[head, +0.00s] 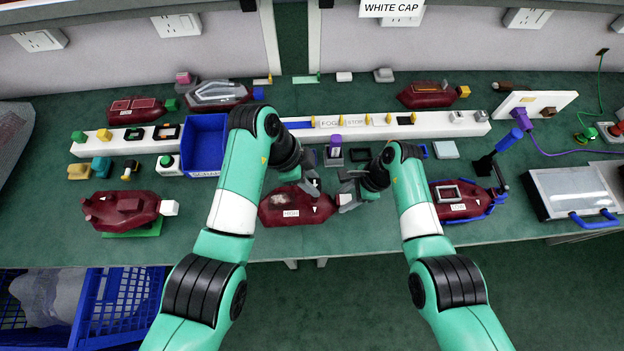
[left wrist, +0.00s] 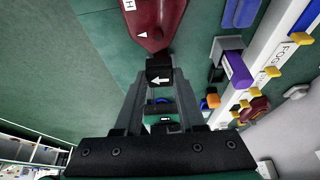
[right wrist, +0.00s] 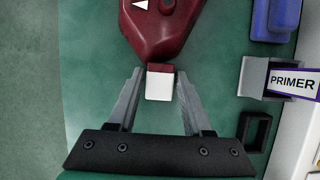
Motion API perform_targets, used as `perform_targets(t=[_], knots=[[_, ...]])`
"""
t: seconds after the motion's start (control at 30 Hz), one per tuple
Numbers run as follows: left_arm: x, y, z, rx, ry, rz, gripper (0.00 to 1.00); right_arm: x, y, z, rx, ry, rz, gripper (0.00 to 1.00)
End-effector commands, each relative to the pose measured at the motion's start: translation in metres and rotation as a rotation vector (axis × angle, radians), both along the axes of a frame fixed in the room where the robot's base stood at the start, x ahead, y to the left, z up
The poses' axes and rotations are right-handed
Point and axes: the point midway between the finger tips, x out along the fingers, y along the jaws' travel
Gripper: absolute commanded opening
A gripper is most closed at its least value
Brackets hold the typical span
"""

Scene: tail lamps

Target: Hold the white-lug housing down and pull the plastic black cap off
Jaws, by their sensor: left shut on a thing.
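The maroon housing (head: 285,213) with a label and white triangle lies at the table's front middle; it shows in the left wrist view (left wrist: 150,20) and right wrist view (right wrist: 160,30). Its white lug (right wrist: 160,86) is bare at its right end. My left gripper (head: 312,184) is shut on the black cap (left wrist: 159,75), which bears a white arrow, by the housing's right part. I cannot tell whether the cap touches the housing. My right gripper (right wrist: 159,72) is open, one finger on each side of the lug with visible gaps.
Another maroon housing with a white end (head: 118,208) lies left on a green base. A third (head: 462,205) lies right on blue. Behind stand a purple PRIMER piece (head: 335,143), a blue bin (head: 204,140) and a long white rail (head: 450,131).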

Motion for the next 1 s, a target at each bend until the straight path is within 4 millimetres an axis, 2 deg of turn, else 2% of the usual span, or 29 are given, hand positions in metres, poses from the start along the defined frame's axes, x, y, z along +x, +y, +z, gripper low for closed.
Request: perform_targets(t=[0.03, 0.1, 0.4, 0.53, 0.63, 0.8, 1.0], knots=[[0.000, 0.000, 0.000, 0.000, 0.000, 0.000, 0.00, 0.000, 0.000, 0.000, 0.000, 0.000, 0.000, 0.61], [0.000, 0.000, 0.000, 0.000, 0.000, 0.000, 0.00, 0.000, 0.000, 0.000, 0.000, 0.000, 0.000, 0.74], [0.000, 0.000, 0.000, 0.000, 0.000, 0.000, 0.00, 0.000, 0.000, 0.001, 0.000, -0.001, 0.000, 0.74], [0.000, 0.000, 0.000, 0.000, 0.000, 0.000, 0.00, 0.001, -0.004, 0.009, 0.001, -0.003, -0.001, 0.74], [0.000, 0.000, 0.000, 0.000, 0.000, 0.000, 0.00, 0.001, -0.010, 0.023, 0.000, -0.005, -0.001, 0.74], [0.000, 0.000, 0.000, 0.000, 0.000, 0.000, 0.00, 0.001, -0.027, 0.064, -0.001, -0.007, -0.002, 0.74], [0.000, 0.000, 0.000, 0.000, 0.000, 0.000, 0.00, 0.000, -0.042, 0.100, 0.000, -0.003, -0.001, 0.74]])
